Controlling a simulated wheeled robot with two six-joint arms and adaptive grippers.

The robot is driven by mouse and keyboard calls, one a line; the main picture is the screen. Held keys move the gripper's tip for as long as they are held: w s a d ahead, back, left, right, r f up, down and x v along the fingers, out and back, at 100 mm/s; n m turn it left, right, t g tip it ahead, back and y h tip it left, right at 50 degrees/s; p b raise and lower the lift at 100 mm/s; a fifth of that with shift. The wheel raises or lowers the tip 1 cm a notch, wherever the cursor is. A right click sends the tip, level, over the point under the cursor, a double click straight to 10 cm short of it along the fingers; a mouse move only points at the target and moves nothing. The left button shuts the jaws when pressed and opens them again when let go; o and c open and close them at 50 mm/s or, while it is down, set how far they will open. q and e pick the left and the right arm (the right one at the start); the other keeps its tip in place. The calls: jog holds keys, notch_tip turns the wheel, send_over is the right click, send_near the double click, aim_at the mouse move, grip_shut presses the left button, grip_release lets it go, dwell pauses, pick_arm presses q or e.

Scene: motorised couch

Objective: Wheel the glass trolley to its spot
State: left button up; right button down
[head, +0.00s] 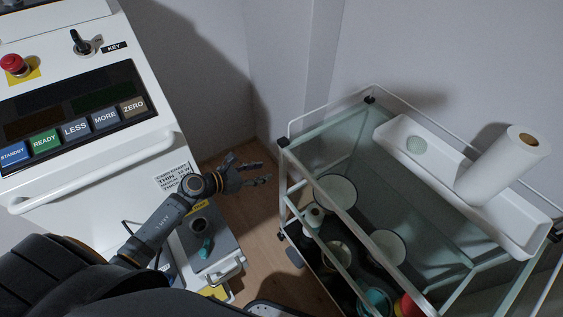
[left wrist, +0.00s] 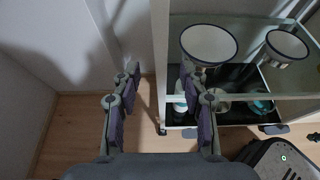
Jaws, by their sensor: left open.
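The glass trolley (head: 420,205) stands at the right of the head view, by the wall. It has a white tube frame and glass shelves. My left gripper (head: 264,172) is open and empty, just left of the trolley's near left corner. In the left wrist view, a white upright post of the trolley (left wrist: 160,50) shows in the gap between the two fingers of my left gripper (left wrist: 158,72). I cannot tell whether the fingers are level with the post, and neither finger is seen gripping it. My right gripper is out of view.
A white tray (head: 405,140) with a paper roll (head: 505,165) sits on the trolley's top. Bowls and a red item (head: 407,306) show lower down. A control console (head: 90,150) with a white handle bar stands at left. Bare wood floor (head: 262,225) lies between console and trolley.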

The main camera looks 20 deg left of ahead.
aim_at(280, 167)
pick_arm(q)
jog(key=x, duration=0.9)
jog(key=shift+w+d+f, duration=0.2)
jog(key=shift+d, duration=0.05)
grip_shut()
